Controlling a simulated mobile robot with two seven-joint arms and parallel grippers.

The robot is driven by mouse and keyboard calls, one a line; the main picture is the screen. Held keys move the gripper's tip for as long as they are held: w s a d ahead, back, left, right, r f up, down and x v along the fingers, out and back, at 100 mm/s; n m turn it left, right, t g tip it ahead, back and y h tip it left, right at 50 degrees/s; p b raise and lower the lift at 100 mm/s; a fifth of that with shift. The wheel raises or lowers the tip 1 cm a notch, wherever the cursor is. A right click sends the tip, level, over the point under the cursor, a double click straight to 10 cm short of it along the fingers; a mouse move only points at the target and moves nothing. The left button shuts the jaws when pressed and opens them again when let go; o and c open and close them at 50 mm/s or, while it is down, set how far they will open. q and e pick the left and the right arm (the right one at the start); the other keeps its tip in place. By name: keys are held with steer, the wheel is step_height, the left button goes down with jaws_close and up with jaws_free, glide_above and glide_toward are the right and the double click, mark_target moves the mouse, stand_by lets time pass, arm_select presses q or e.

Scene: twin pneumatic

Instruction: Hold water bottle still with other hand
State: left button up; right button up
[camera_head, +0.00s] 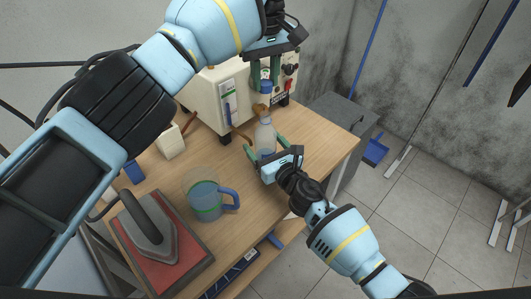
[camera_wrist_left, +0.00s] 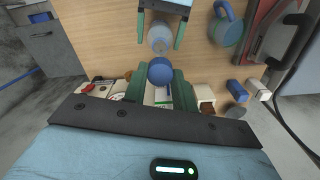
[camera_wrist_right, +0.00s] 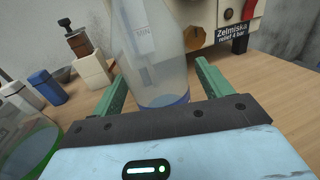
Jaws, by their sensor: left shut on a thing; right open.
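The clear water bottle (camera_head: 265,139) stands upright on the wooden table. The right wrist view shows it (camera_wrist_right: 160,65) with a MIN mark and a little blue liquid at the bottom. My right gripper (camera_head: 265,150) is open, with one green finger on each side of the bottle; firm contact cannot be told. My left gripper (camera_head: 264,80) is above and behind the bottle, shut on a round blue cap-like piece (camera_wrist_left: 160,71). The left wrist view also shows the bottle (camera_wrist_left: 160,38) between my right gripper's fingers, apart from the blue piece.
A cream machine (camera_head: 205,95) with gauges and knobs stands behind the bottle. A clear jug (camera_head: 205,200) with a blue handle holds water to the left. A red and grey press (camera_head: 165,245) is at the front left. The table's right edge is close to my right gripper.

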steer(key=c, duration=1.5)
arm_select(q)
steer(key=shift+f, duration=2.55)
steer(key=shift+f, duration=0.1)
steer(key=shift+f, duration=0.8)
steer(key=shift+f, duration=0.55)
